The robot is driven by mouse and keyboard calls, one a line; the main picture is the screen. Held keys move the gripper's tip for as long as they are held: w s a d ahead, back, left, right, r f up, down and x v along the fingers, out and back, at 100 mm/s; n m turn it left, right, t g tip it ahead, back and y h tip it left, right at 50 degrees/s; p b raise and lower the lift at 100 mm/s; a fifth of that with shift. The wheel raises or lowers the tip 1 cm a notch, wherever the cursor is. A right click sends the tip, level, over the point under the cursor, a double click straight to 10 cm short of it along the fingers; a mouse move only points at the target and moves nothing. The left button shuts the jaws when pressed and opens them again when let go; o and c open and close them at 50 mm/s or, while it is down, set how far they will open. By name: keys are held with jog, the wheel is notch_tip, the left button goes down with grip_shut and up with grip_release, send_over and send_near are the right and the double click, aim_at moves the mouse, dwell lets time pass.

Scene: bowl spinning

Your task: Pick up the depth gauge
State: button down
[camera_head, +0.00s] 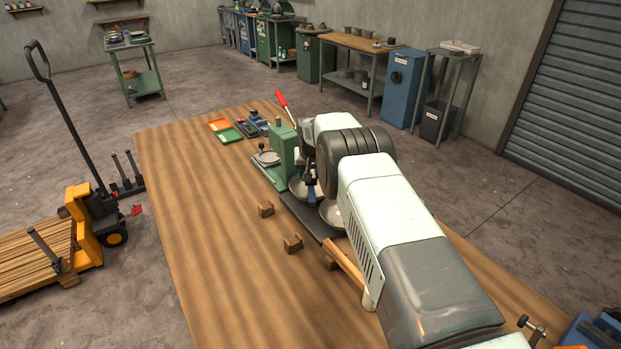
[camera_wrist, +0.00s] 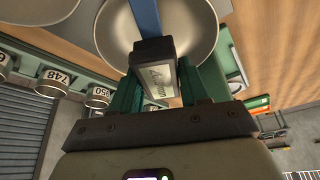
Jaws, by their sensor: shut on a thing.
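The depth gauge shows in the wrist view as a black block with a pale label (camera_wrist: 155,72) and a blue bar (camera_wrist: 146,17) running up from it. My gripper (camera_wrist: 157,88) is shut on the black block, which sits between its green fingers. A round metal bowl (camera_wrist: 200,38) lies behind the gauge in that view; I cannot tell whether the bar touches it. In the head view a small blue piece (camera_head: 311,193) of the gauge shows between two metal bowls. My arm hides most of the gripper there.
A green machine (camera_head: 283,147) with a red-handled lever (camera_head: 281,98) stands beside my arm. Orange and green trays (camera_head: 225,132) lie behind it. Small wooden blocks (camera_head: 292,244) sit on the wooden table (camera_head: 195,190), whose left part is clear. Numbered cups (camera_wrist: 100,96) show in the wrist view.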

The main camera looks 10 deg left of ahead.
notch_tip(320, 180, up, 17)
notch_tip(320, 180, down, 16)
jog(key=shift+f, duration=0.15)
dwell(1.0)
jog(key=shift+f, duration=0.25)
dwell(0.8)
jog(key=shift+c, duration=2.4)
grip_release()
jog(key=v, duration=1)
jog(key=shift+s+r, duration=0.25)
jog(key=shift+r, duration=0.05)
